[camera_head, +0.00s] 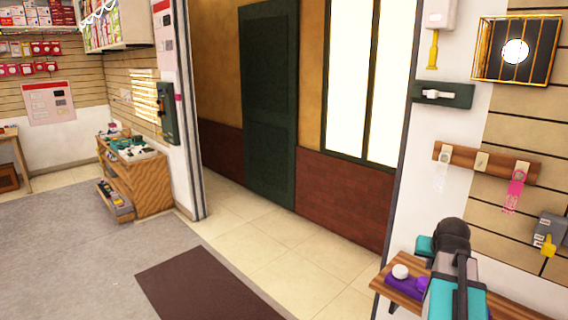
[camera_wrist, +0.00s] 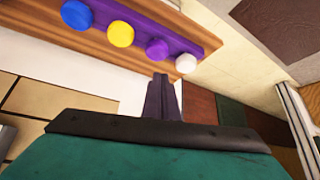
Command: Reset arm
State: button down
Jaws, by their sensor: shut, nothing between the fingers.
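My gripper (camera_wrist: 163,98) shows in the wrist view as two dark fingers pressed together, with nothing between them. In the head view my teal and grey arm rises at the lower right, in front of a wooden shelf; I cannot make out the fingertips there. The fingers point towards the shelf edge and the pale wall, apart from the buttons in the picture.
A purple panel (camera_wrist: 135,22) with blue, yellow, purple and white buttons lies on the wooden shelf (camera_wrist: 60,29). Above it hang a hook rack (camera_head: 486,163) and a gold cage (camera_head: 517,50). A wooden cabinet (camera_head: 150,188) stands left. The grey floor (camera_head: 70,260) is open.

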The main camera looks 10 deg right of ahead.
jog(key=s+a+f+n+g+y, duration=0.1)
jog(key=a+f+n+g+y, duration=0.15)
jog(key=a+f, duration=1.25)
jog(key=s+a+f+n+g+y, duration=0.2)
jog(key=a+f+g, duration=0.1)
jog(key=a+f, duration=1.25)
jog(key=s+a+f+n+g, duration=0.1)
jog(key=s+a+f+g, duration=0.2)
jog(key=s+f, duration=0.7)
jog(key=s+a+f+n+g, duration=0.1)
jog(key=s+a+f+g, duration=0.2)
jog(key=s+a+f, duration=0.5)
jog(key=s+f, duration=0.2)
jog(key=s, duration=0.7)
jog(key=shift+s+f+n, duration=0.15)
jog(key=shift+f+n, duration=0.2)
